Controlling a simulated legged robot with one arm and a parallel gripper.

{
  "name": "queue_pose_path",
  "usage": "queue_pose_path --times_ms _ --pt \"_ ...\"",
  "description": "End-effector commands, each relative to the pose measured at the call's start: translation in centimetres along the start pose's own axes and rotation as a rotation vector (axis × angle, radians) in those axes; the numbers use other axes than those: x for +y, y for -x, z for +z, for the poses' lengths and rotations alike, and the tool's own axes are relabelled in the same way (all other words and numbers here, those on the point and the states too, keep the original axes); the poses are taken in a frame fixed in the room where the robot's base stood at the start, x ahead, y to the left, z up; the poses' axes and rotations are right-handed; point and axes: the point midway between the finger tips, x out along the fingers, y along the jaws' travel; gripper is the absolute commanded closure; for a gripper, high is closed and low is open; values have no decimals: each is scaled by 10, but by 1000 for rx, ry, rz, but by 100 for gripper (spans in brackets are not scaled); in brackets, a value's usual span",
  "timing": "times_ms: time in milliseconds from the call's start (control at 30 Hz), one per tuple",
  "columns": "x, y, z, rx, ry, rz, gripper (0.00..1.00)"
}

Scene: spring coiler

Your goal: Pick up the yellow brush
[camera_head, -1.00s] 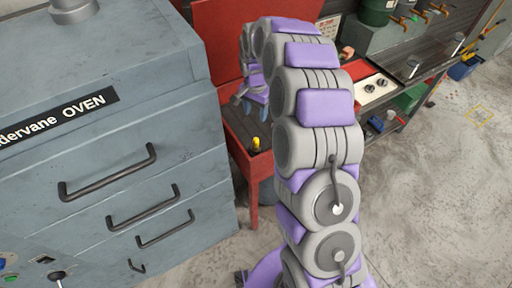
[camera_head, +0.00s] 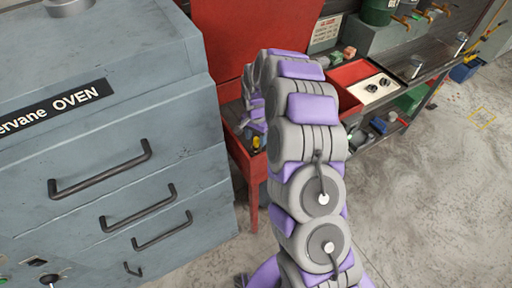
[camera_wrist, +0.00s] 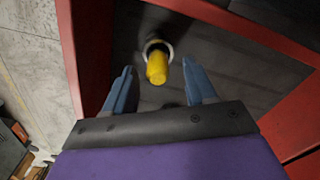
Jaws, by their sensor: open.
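The yellow brush (camera_wrist: 157,68) shows in the wrist view as a short yellow handle with a pale ring at its far end, over the dark floor of a red-framed stand. In the head view only a small part of the yellow brush (camera_head: 256,142) shows beside my arm. My gripper (camera_wrist: 160,85) is open, with one blue finger on each side of the brush's near end in the picture. I cannot tell whether either finger touches it. In the head view my gripper (camera_head: 254,128) is partly hidden by my arm.
The red stand (camera_head: 236,150) has raised red rims (camera_wrist: 90,60) around the brush. A blue-grey oven cabinet (camera_head: 180,120) with bar handles stands close on the left. A bench with a red box (camera_head: 352,72) is at the right. Bare concrete floor (camera_head: 420,200) is open at the lower right.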

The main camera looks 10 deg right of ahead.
Motion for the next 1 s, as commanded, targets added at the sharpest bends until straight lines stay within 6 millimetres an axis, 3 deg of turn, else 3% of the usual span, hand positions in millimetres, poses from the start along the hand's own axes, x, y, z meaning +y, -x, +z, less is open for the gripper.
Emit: queue_pose_path --times_ms 133,400,1000 --pt "1 -23 1 -2 -1 0 44" --pt "2 -27 1 -1 -1 1 44" --pt "2 -27 1 -1 -1 1 100"
